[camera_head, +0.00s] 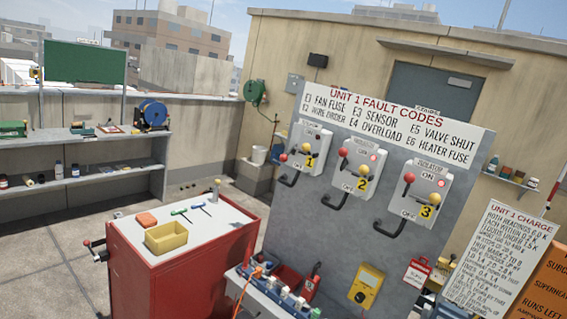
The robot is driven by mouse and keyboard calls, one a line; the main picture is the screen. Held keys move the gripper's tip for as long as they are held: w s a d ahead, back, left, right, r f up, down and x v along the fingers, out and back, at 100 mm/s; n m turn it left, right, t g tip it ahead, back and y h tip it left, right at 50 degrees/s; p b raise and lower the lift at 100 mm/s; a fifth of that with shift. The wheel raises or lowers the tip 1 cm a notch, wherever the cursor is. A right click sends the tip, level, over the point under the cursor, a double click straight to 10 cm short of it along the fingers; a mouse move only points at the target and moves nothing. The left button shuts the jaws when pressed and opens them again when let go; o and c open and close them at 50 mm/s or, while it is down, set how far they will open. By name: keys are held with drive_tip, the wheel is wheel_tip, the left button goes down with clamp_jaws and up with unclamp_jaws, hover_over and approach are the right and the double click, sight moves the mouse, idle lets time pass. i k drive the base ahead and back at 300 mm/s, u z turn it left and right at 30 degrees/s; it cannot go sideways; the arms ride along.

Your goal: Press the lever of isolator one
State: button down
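Isolator one (301,138) is the leftmost of three pale boxes on a grey panel (312,232), marked with a yellow 1. A red ball knob (283,157) shows at its left and a yellow ball knob (309,147) near its middle. A black bent handle (289,181) juts out below it. Which of these is the lever is too small to tell. Isolator two (377,185) and isolator three (413,213) stand to its right, with similar knobs, handles and small red lights. My gripper is not in view.
A red cabinet (188,272) with a yellow bin (166,237) and tools stands left of the panel. A low bench (258,294) with bottles and a red tray fronts it. Sign boards (497,255) stand at right. Open paving (50,225) lies at left.

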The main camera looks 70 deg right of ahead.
sight(282, 158)
drive_tip(key=z, duration=0.5)
drive_tip(key=i, duration=1.05)
drive_tip(key=z, duration=0.95)
drive_tip(key=i, duration=0.4)
drive_tip(key=z, duration=0.3)
drive_tip(key=k, duration=0.9)
drive_tip(key=z, duration=0.15)
drive_tip(key=i, duration=0.9)
drive_tip(key=u, duration=0.05)
